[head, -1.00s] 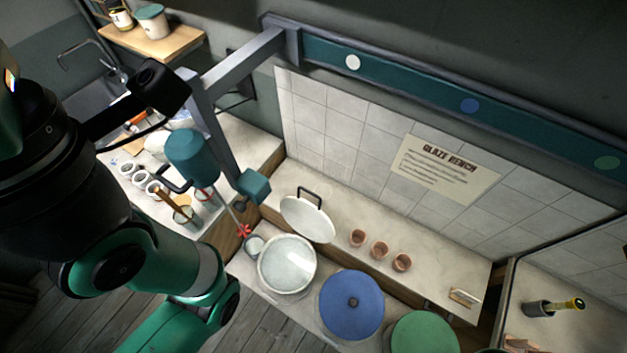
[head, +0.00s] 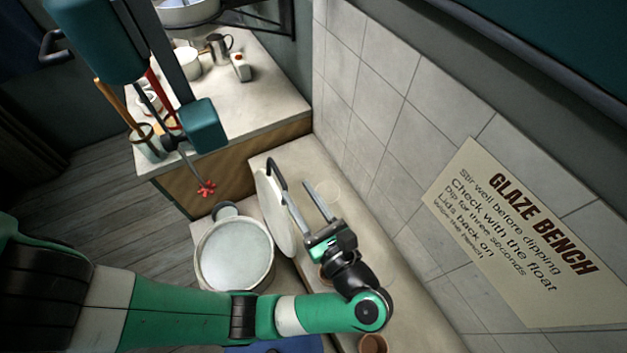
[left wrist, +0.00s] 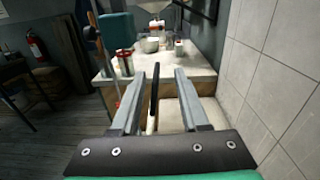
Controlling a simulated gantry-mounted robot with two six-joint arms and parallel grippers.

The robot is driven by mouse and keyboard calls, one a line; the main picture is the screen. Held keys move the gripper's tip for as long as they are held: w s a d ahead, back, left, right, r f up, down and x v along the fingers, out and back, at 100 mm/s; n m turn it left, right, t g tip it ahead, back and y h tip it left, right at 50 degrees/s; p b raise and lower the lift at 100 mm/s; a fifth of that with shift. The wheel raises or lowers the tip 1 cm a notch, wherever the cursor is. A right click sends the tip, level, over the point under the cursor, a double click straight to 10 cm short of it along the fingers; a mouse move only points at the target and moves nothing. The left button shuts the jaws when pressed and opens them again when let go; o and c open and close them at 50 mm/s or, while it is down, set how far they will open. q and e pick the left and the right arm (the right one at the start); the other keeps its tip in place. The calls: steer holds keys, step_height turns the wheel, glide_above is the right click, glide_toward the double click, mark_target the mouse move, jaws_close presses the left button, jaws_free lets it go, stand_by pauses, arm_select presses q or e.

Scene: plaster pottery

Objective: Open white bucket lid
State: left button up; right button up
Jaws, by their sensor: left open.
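The white bucket (head: 235,257) stands uncovered, with pale liquid inside. Its white lid (head: 272,215) is off the bucket, standing steeply tilted beside it towards the tiled wall. The lid's dark handle (head: 278,174) is at its upper side. My left gripper (head: 297,190) is open, its fingers beside the lid near the handle. In the left wrist view, the dark handle (left wrist: 154,92) shows between the spread fingers of the left gripper (left wrist: 160,72), closer to the left one. I cannot tell whether a finger touches it. My right gripper is not in view.
A teal stirrer machine (head: 95,38) hangs over the side bench at the upper left. A clay cup (head: 373,344) stands on the ledge. A blue lid (head: 275,345) shows below my arm. The tiled wall (head: 360,110) bounds the right.

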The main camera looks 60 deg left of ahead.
mark_target(272, 162)
arm_select(q)
steer(key=f, duration=0.1)
steer(key=s+f, duration=0.1)
steer(key=f, duration=0.1)
steer(key=shift+d+f+t+b, duration=0.2)
steer(key=shift+t+b, duration=0.1)
steer(key=shift+b, duration=0.1)
steer(key=shift+m, duration=0.3)
steer(key=a+p, duration=0.6)
steer(key=a, duration=0.1)
steer(key=a+p, duration=0.2)
steer(key=a, duration=0.2)
steer(key=shift+s+a+r+p, duration=0.1)
steer(key=shift+a+r+p, duration=0.15)
steer(key=shift+p, duration=0.15)
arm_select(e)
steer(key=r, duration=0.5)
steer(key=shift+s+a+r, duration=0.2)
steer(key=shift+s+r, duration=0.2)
arm_select(q)
jaws_close()
